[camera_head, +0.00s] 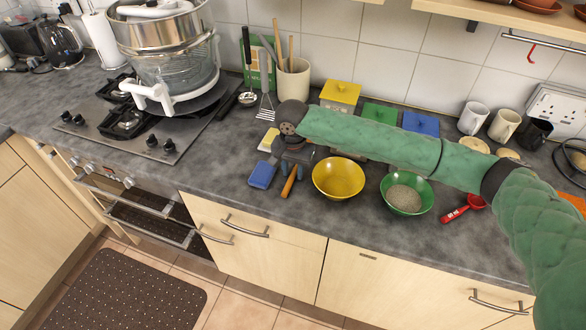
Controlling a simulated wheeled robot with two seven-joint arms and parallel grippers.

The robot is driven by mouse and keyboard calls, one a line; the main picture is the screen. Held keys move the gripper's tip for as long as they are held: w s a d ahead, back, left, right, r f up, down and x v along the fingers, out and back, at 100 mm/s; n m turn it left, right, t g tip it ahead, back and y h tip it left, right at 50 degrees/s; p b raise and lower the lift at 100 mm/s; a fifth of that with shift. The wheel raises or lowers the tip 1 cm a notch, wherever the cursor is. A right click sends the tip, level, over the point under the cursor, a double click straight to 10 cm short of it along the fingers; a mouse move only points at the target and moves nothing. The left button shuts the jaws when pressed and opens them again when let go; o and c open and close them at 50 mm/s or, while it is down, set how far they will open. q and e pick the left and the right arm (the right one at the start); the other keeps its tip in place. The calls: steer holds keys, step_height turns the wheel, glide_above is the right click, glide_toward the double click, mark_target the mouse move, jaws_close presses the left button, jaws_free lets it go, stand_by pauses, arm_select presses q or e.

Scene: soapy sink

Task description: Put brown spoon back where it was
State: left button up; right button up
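My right arm in its green sleeve reaches in from the right, and my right gripper (287,160) is low over the counter, left of the yellow bowl. An orange-brown handle-like piece (290,181), possibly part of the brown spoon, shows just below the gripper. Its other end is hidden by the gripper, and I cannot tell whether the fingers are closed on it. A cream utensil crock (293,80) stands behind against the wall with brown wooden handles (277,42) upright in it. My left gripper is not in view.
The yellow bowl (338,178) and a green bowl (406,193) with grainy contents stand to the right. A red measuring spoon (463,208) lies further right. A large steamer (165,50) stands on the hob. The counter's front left is clear.

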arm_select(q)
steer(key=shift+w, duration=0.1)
arm_select(e)
steer(key=shift+o, duration=0.3)
